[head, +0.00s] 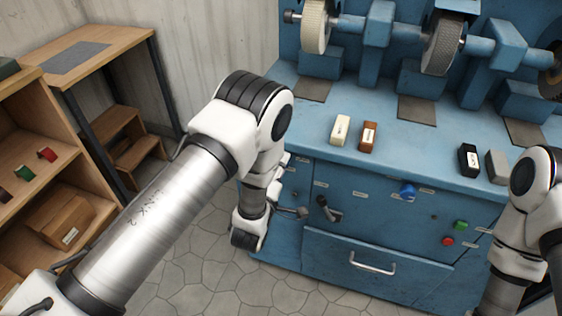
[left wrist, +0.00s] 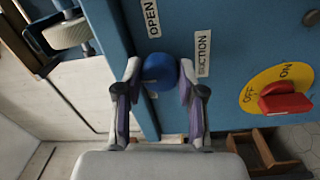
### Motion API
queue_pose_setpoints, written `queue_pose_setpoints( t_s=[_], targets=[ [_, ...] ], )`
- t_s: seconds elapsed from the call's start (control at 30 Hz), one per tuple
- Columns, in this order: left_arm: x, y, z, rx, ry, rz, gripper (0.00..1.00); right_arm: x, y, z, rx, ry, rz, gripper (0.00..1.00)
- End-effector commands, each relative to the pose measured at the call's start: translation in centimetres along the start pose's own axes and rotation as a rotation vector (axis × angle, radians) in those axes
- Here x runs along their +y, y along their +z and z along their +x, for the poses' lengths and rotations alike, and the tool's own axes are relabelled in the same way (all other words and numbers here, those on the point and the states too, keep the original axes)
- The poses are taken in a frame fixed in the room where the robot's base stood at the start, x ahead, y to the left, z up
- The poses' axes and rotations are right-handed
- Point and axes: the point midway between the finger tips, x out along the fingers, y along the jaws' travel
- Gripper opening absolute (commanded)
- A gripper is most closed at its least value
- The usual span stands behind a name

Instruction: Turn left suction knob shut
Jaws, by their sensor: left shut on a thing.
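The left suction knob (left wrist: 159,72) is a round blue knob in the left wrist view. It sits on a blue panel beside white labels reading OPEN (left wrist: 152,18) and SUCTION (left wrist: 203,52). My left gripper (left wrist: 160,78) has one finger on each side of the knob and is shut on it. In the head view my left arm reaches to the left end of the blue machine and hides that knob. Another blue knob (head: 407,190) shows on the machine's front. My right arm is at the right edge; its gripper is out of view.
A red switch (left wrist: 286,99) on a yellow OFF/ON disc is right of the knob in the wrist view. A black lever (head: 328,208) and a drawer handle (head: 372,264) stick out from the machine front. A wooden shelf (head: 40,150) stands at left. Tiled floor is clear between.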

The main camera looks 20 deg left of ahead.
Motion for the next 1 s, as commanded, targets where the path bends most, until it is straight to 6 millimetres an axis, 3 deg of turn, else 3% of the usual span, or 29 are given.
queue_pose_setpoints(
  t_s=[0.67,0.7,0.77,1.0],
  targets=[
    [-0.05,0.0,-0.02,0.003,-0.002,-0.075,0.04,0.0,0.0,-0.51,0.0,0.0,0.0,0.0],
    [-0.05,0.0,-0.02,0.003,-0.002,-0.075,0.46,0.0,0.0,-0.51,0.0,0.0,0.0,0.0],
    [-0.05,0.0,-0.02,0.003,-0.002,-0.075,0.64,0.0,0.0,-0.51,0.0,0.0,0.0,0.0],
    [-0.02,0.0,-0.01,0.003,-0.001,-0.074,0.64,0.0,0.0,-0.52,0.0,0.0,0.0,0.0]
  ],
)
